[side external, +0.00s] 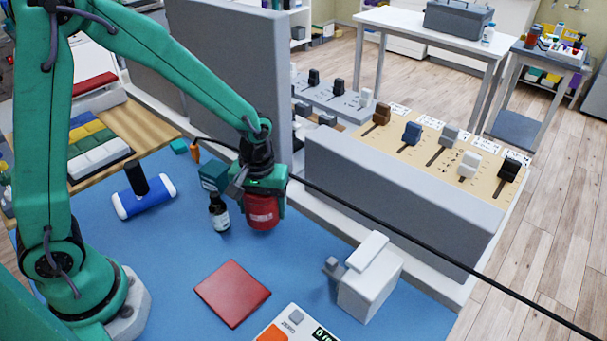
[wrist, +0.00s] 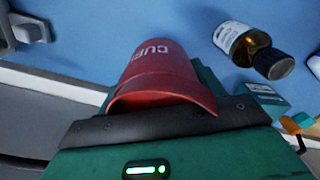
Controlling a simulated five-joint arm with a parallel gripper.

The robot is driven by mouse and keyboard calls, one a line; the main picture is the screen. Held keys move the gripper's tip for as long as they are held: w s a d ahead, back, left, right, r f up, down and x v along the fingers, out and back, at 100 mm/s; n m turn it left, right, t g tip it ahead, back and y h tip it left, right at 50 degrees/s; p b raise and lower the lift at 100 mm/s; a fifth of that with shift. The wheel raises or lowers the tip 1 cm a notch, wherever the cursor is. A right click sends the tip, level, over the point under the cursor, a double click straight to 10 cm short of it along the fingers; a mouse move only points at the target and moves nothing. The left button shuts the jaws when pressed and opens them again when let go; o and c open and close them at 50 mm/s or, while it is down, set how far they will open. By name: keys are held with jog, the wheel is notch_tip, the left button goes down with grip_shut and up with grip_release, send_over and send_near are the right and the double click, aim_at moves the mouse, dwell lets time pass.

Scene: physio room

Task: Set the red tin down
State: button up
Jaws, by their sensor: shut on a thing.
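The red tin (side external: 262,212) is held in my gripper (side external: 264,192), low over the blue work surface (side external: 170,247). My gripper is shut on it. In the wrist view the tin (wrist: 158,72) juts out past the dark jaw edge, with white lettering on its side. Whether its underside touches the blue surface cannot be told. Part of the tin is hidden by the green jaws. A flat red square (side external: 232,293) lies on the blue surface, nearer the camera, with nothing on it.
A dark bottle (side external: 219,214) stands close left of the tin, with a teal box (side external: 213,177) behind it. A white dispenser-like box (side external: 369,282) stands to the right. A grey panel (side external: 395,205) rises behind. A black cable (side external: 400,235) crosses the view. Blue surface around the red square is clear.

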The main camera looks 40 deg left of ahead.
aim_at(263, 217)
jog(key=shift+f, duration=1.85)
jog(key=shift+f, duration=0.1)
jog(key=o, duration=1)
jog(key=shift+o, duration=0.2)
jog(key=shift+r, duration=6.15)
